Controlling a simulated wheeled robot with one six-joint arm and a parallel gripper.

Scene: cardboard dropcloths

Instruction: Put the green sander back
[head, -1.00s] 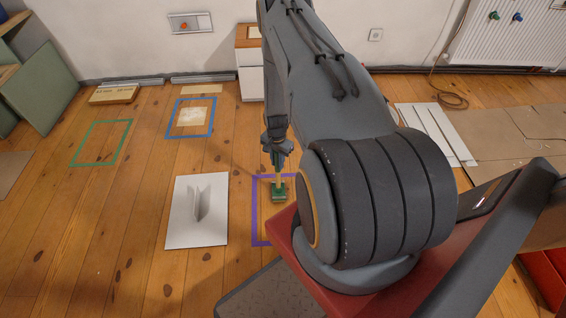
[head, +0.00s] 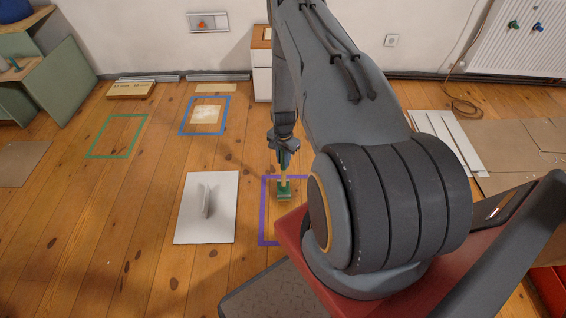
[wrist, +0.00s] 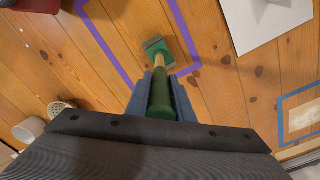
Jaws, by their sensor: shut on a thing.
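The green sander has a green head (head: 284,192), a pale wooden neck and a green handle, best seen in the wrist view (wrist: 160,98). My gripper (wrist: 162,82) is shut on its handle; the sander points away from the wrist, head outward. In the head view my gripper (head: 283,152) hangs above the floor with the sander below it. The head appears over the area of the purple tape outline (head: 265,220), near its far left corner; whether it touches the floor I cannot tell. The green tape outline (head: 95,149) is empty, at left.
A white board with an upright piece (head: 220,222) lies left of the purple outline. The blue tape outline (head: 183,124) holds a pale sheet (head: 205,114). A white cabinet (head: 262,83) stands by the wall. Bare wooden floor lies at left.

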